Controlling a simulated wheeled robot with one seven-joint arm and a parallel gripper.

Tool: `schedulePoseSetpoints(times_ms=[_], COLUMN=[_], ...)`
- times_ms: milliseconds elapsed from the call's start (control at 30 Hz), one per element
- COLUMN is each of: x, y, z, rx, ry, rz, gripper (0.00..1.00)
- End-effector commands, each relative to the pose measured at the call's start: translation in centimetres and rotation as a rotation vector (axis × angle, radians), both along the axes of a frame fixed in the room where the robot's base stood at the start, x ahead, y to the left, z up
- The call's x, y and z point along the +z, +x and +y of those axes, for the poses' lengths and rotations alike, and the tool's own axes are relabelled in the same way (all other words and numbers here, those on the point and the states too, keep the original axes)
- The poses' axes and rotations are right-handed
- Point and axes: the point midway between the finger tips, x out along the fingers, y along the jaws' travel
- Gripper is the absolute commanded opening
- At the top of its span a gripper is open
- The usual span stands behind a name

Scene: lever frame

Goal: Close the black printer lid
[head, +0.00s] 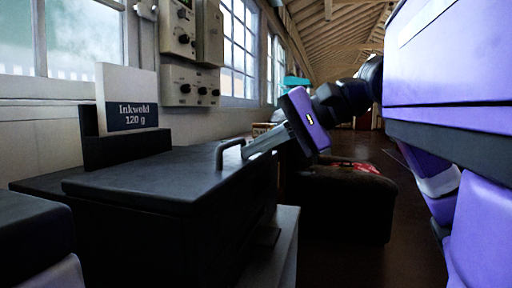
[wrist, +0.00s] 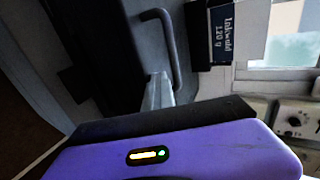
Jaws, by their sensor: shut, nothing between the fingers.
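The black printer (head: 150,240) stands at the left of the head view. Its flat black lid (head: 140,178) lies about level over the body; I cannot tell whether a small gap is left under it. A curved dark handle (head: 221,152) stands up at the lid's right edge, and it also shows in the wrist view (wrist: 172,45). My gripper (head: 246,154) is shut and empty, with its fingertips close beside the handle. In the wrist view the fingers (wrist: 158,84) are near one end of the handle; contact is unclear.
A paper packet (head: 127,90) labelled "Inkwold 120 g" stands in a black holder (head: 125,148) at the back of the printer. Grey control boxes (head: 190,87) hang on the wall behind. A dark seat-like block (head: 340,205) with red cloth stands to the right.

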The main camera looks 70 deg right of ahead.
Motion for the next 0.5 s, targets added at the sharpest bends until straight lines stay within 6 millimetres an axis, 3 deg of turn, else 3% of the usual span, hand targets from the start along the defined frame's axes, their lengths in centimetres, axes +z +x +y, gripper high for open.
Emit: schedulePoseSetpoints(times_ms=[167,500], x=[3.0,11.0], y=[0.0,0.0], z=[0.1,0.0], rx=[0.003,0.000], ry=[-0.001,-0.002], rz=[0.007,-0.004], gripper=[0.00,0.00])
